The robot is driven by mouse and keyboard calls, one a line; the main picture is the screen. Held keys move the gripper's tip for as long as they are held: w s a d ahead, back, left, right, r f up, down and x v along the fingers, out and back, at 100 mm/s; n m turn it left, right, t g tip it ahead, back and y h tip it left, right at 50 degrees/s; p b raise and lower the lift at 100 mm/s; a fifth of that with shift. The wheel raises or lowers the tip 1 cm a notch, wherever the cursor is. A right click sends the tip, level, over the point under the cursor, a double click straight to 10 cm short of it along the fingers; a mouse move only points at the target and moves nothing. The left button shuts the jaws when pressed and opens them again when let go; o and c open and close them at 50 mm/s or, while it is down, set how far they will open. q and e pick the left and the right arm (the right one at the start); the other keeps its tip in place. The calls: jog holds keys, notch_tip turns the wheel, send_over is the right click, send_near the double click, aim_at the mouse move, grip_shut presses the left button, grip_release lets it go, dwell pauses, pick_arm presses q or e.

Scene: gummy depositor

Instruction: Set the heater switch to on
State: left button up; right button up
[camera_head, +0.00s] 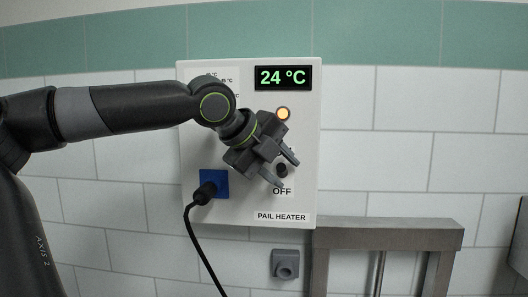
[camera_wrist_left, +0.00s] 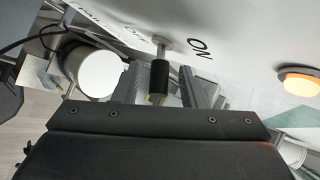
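The heater switch (camera_head: 281,170) is a small lever with a black grip on the white pail heater panel (camera_head: 302,139), just above the OFF label (camera_head: 282,191). My left gripper (camera_head: 285,173) is at the panel with its fingers spread to either side of the switch. In the left wrist view the switch (camera_wrist_left: 160,76) stands between the two open fingers (camera_wrist_left: 163,84), with gaps beside it. The ON label (camera_wrist_left: 200,48) shows to the right of its base there. The lever's exact tilt is hard to tell. My right gripper is not in view.
The display (camera_head: 283,78) reads 24 °C. An orange lamp (camera_head: 283,114) is lit above the gripper. A black plug sits in the blue socket (camera_head: 220,179), its cable (camera_head: 197,240) hanging down. A metal frame (camera_head: 388,236) stands at lower right.

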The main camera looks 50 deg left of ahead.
pick_arm(q)
jog(key=b+v, duration=0.1)
jog(key=v, duration=1.6)
jog(key=shift+a, duration=0.1)
